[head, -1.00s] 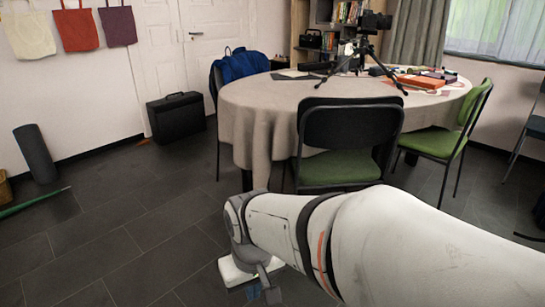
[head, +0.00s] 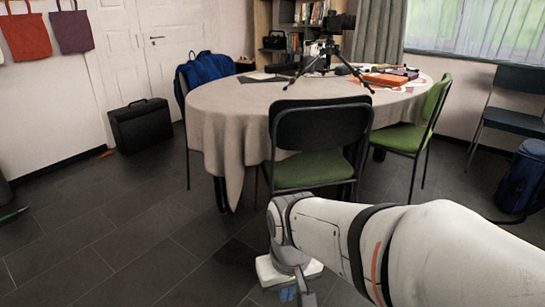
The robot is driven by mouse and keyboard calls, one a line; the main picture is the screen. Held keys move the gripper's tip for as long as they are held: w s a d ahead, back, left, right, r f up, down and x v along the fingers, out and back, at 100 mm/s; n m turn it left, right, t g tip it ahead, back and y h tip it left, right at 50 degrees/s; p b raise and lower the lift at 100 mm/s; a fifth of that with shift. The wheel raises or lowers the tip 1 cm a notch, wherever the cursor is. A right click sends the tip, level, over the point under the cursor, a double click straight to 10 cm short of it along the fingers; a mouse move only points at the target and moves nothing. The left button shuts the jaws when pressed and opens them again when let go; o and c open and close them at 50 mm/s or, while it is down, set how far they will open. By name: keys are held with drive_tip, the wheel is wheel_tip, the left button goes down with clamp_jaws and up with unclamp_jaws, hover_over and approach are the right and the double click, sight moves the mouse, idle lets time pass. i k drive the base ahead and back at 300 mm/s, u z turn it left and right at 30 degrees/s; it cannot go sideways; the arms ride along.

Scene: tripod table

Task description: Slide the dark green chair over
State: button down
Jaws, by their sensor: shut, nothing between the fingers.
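A chair with a black back (head: 318,130) and a green seat (head: 312,170) stands at the near side of the round table, facing it. A lighter green chair (head: 410,130) stands at the table's right side. A dark blue-green chair (head: 515,105) stands by the wall under the window, at the far right; its right part is cut off by the frame edge. My gripper (head: 297,292) is low at the bottom of the head view, in front of the black-backed chair and apart from all chairs. It is shut and empty, pointing down towards the floor.
The round table (head: 225,115) has a beige cloth and carries a camera on a tripod (head: 325,50). A black case (head: 141,125) stands by the door.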

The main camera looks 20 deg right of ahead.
sight(316, 128)
drive_tip(key=i, duration=1.5)
drive_tip(key=z, duration=0.05)
